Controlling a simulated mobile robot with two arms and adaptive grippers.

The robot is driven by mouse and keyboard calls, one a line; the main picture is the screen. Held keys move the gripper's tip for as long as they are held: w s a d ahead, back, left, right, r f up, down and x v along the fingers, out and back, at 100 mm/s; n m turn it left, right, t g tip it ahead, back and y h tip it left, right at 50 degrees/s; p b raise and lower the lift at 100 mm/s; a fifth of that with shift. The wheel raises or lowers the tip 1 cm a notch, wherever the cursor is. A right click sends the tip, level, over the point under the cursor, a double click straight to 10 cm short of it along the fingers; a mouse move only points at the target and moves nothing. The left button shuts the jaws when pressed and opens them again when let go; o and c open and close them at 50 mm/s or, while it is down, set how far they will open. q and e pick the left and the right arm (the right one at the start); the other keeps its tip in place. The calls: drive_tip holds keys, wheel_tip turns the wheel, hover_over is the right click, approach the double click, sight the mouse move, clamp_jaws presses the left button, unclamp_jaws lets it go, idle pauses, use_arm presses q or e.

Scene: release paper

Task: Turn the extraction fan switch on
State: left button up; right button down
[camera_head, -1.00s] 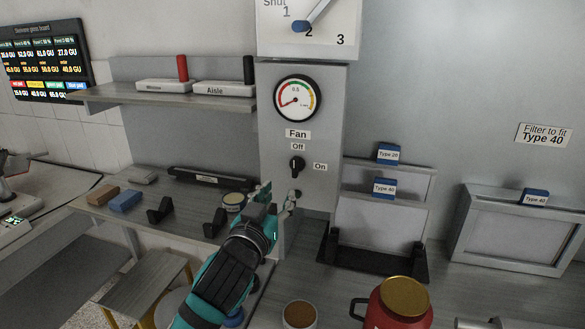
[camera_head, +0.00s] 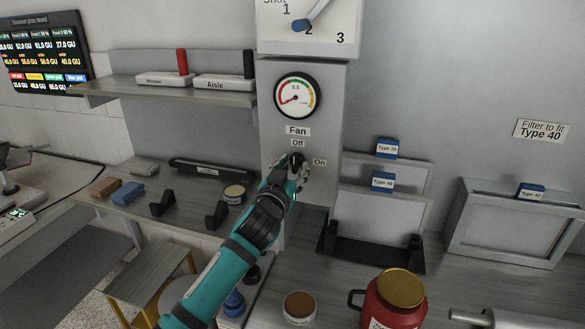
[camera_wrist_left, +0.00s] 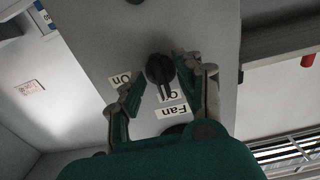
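The fan switch (camera_head: 297,158) is a black rotary knob on the grey panel (camera_head: 328,120), under the Fan and Off labels, with On to its right. In the left wrist view, the fan switch (camera_wrist_left: 160,70) has its handle pointing to the Off label (camera_wrist_left: 172,96). My left gripper (camera_head: 294,167) is at the knob, partly hiding it in the head view. In the left wrist view, my left gripper (camera_wrist_left: 159,68) is open, one finger on each side of the knob, with visible gaps. My right gripper is not in view.
A round gauge (camera_head: 297,96) sits above the switch, with a large dial (camera_head: 305,25) higher up. Filter frames (camera_head: 380,210) stand to the right. A red canister (camera_head: 395,302) and a small jar (camera_head: 299,308) stand below. A shelf (camera_head: 170,95) is on the left.

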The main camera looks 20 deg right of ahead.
use_arm(q)
drive_tip(key=c, duration=0.7)
clamp_jaws()
